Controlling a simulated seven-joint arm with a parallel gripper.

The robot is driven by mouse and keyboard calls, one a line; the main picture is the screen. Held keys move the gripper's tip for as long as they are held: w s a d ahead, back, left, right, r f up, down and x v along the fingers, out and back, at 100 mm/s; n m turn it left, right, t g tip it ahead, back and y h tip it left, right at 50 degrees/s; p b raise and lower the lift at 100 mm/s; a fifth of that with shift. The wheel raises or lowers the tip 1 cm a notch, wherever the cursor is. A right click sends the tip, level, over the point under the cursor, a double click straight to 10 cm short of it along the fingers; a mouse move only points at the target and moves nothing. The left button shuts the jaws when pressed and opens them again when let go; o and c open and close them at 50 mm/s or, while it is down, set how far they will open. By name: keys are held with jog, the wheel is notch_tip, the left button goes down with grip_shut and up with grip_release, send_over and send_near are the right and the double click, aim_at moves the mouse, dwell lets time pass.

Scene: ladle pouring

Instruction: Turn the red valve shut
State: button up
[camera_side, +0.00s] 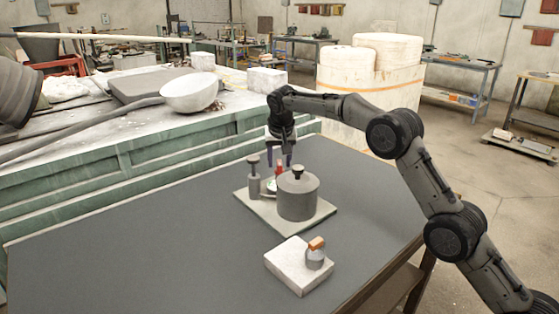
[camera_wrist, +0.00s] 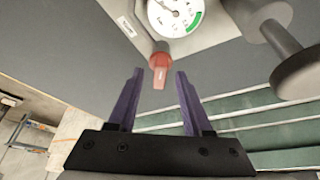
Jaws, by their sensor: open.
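The red valve handle (camera_wrist: 160,68) shows in the wrist view, pointing toward my gripper, just below a round dial gauge (camera_wrist: 175,14). In the side view, a small red part of the valve (camera_side: 279,169) shows between the grey post and the grey cylinder. My gripper (camera_side: 280,161) is open and points down over it. In the wrist view, the purple fingers of my gripper (camera_wrist: 160,74) stand apart, one on each side of the red handle, with visible gaps. Contact cannot be seen.
The valve is on a pale plate (camera_side: 255,220) with a grey cylinder (camera_side: 298,198) and a knobbed grey post (camera_side: 254,180) close by. A white block (camera_side: 286,272) with an orange-topped grey fitting (camera_side: 316,252) lies nearer. The left of the dark table (camera_side: 130,240) is clear.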

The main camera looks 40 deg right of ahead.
grip_shut()
dwell(0.4)
jog(key=m+g, duration=0.1)
jog(key=m, duration=0.1)
jog(key=m+h, duration=0.1)
jog(key=m, duration=0.2)
jog(key=shift+w+a+m+g, duration=0.1)
jog(key=shift+w+m+g, duration=0.05)
jog(key=shift+m+g, duration=0.2)
grip_release()
dwell(0.5)
